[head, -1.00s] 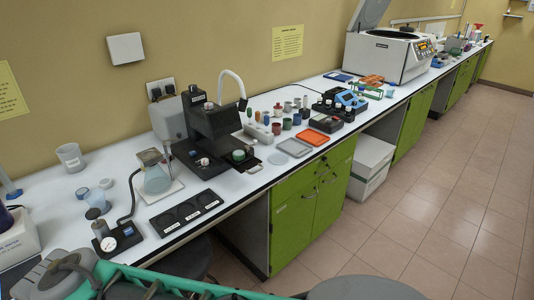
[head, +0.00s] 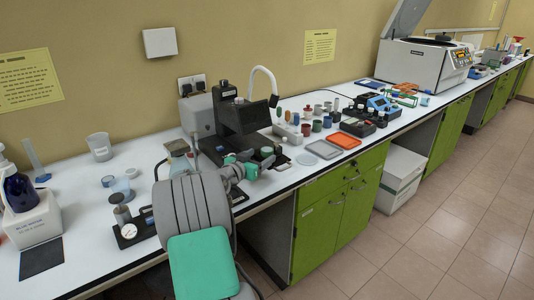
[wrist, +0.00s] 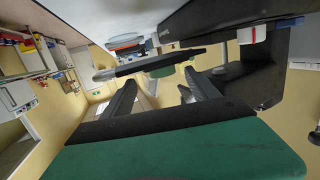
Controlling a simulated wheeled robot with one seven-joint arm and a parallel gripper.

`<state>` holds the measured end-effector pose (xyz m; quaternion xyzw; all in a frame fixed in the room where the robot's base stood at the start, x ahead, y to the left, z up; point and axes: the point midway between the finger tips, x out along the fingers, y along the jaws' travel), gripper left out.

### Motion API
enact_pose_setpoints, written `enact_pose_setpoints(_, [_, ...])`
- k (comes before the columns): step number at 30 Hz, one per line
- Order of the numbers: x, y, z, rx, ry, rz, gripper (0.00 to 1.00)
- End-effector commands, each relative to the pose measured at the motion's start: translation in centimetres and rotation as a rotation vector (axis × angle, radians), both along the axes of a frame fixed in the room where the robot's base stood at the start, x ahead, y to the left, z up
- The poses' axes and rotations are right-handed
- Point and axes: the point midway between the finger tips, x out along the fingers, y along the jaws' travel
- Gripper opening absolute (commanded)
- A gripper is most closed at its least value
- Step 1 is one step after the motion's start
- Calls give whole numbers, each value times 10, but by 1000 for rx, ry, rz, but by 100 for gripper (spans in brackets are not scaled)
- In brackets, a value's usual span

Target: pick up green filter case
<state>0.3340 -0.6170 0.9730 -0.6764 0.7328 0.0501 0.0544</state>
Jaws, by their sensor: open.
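The green filter case (head: 266,152) is a small round piece on the front plate of the black instrument (head: 238,122). In the wrist view, which looks upside down, the green case (wrist: 161,71) shows against the dark plate (wrist: 150,62). My gripper (head: 262,164) is at the front of the instrument, close to the case. In the wrist view my gripper (wrist: 160,84) has its two dark fingers spread, with the case ahead, roughly between their tips. Nothing is between the fingers. Whether a finger touches the case cannot be told.
A grey tray (head: 323,149) and an orange tray (head: 344,141) lie right of the instrument. Several small coloured cups stand behind them. The white centrifuge (head: 425,62) is farther back.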

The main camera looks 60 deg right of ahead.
Motion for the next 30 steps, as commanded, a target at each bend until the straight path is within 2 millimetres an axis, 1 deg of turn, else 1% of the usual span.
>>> enact_pose_setpoints(1, [0, -10, 4, -1, -1, -3, 69])
enact_pose_setpoints(3, [1, -23, 4, 1, 0, -2, 69])
enact_pose_setpoints(6, [1, -36, 0, 2, 0, 0, 69])
enact_pose_setpoints(9, [1, -39, 0, 1, 0, 1, 69])
enact_pose_setpoints(13, [1, -39, 0, 1, 0, 1, 69])
enact_pose_setpoints(14, [1, -39, 0, 1, 0, 1, 67])
enact_pose_setpoints(30, [1, -39, 0, 2, 0, 1, 23])
